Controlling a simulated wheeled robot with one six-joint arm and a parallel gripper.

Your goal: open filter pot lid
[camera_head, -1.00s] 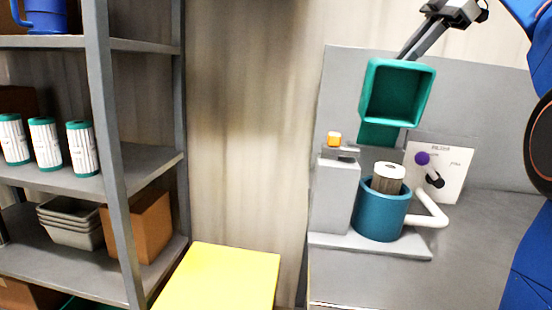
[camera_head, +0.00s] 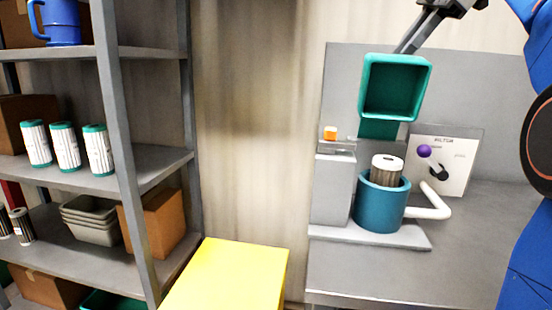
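The filter pot (camera_head: 381,208) is a blue-teal round pot on a grey ledge at right. The lid (camera_head: 396,88) is a green, hollow, box-like piece. It stands raised above and behind the pot, its hollow side facing me, so the pot is uncovered. My gripper (camera_head: 408,47) comes down from the top right, its grey fingers ending at the lid's top edge. Their tips are hidden behind the lid, so contact and finger gap cannot be made out.
A panel (camera_head: 455,180) with a purple-knobbed lever (camera_head: 425,151) stands right of the pot, and a white pipe (camera_head: 432,212) leaves the pot's side. A grey block with an orange cap (camera_head: 330,133) is at its left. A yellow box (camera_head: 230,275) and loaded shelves (camera_head: 150,165) stand further left.

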